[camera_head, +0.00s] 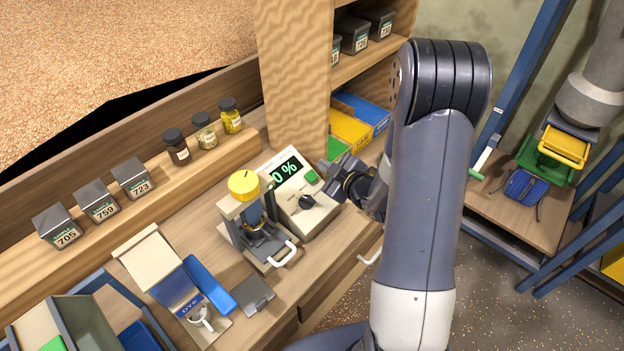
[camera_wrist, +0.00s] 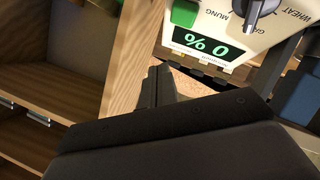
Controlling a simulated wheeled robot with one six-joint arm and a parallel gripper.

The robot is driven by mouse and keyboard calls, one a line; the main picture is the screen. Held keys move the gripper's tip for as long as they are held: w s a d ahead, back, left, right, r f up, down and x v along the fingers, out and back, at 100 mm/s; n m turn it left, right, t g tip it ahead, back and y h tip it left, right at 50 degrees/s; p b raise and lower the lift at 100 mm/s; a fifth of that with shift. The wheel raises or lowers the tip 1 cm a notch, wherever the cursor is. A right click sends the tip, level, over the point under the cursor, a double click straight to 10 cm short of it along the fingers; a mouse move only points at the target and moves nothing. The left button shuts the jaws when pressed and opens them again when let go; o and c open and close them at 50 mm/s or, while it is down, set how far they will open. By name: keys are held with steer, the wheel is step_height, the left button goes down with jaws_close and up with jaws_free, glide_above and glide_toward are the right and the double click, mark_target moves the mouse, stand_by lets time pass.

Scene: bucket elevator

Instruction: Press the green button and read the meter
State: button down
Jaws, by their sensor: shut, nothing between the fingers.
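The cream meter (camera_head: 302,222) sits on the wooden bench with a dark display (camera_head: 286,169) that shows 0 % in green. Its green button (camera_head: 311,177) is beside the display, with a black dial (camera_head: 306,202) below. My gripper (camera_head: 326,173) is shut and empty, close to the right of the green button; from this view I cannot tell whether they touch. In the wrist view the fingers (camera_wrist: 160,76) are apart from the green button (camera_wrist: 185,12), which is partly cut by the top edge. The display (camera_wrist: 201,44) appears upside down there, also at 0 %.
A press-like device with a yellow knob (camera_head: 243,184) stands just left of the meter. A wooden post (camera_head: 296,80) rises behind it. Small jars (camera_head: 204,131) and labelled tins (camera_head: 98,202) line the ledge. Colored boxes (camera_head: 352,127) fill the shelf behind my arm.

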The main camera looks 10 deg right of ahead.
mark_target(310, 171)
steer(key=f, duration=0.1)
steer(key=f+b, duration=0.1)
steer(key=w+f, duration=0.1)
steer(key=shift+a, duration=0.35)
steer(key=shift+w+a+f+b, duration=0.35)
steer(key=shift+f+b, duration=0.3)
steer(key=shift+b, duration=0.5)
steer(key=shift+f, duration=0.15)
stand_by(0.7)
steer(key=shift+w+f+b, duration=0.15)
steer(key=shift+f+b, duration=0.1)
steer(key=shift+b, duration=0.45)
steer(key=shift+w+a+f+b, duration=0.2)
steer(key=shift+f+b, duration=0.2)
steer(key=shift+b, duration=0.2)
stand_by(0.4)
steer(key=shift+r, duration=0.1)
steer(key=shift+s+d+r+p, duration=0.25)
steer(key=shift+s+r+p, duration=0.15)
steer(key=shift+r, duration=0.3)
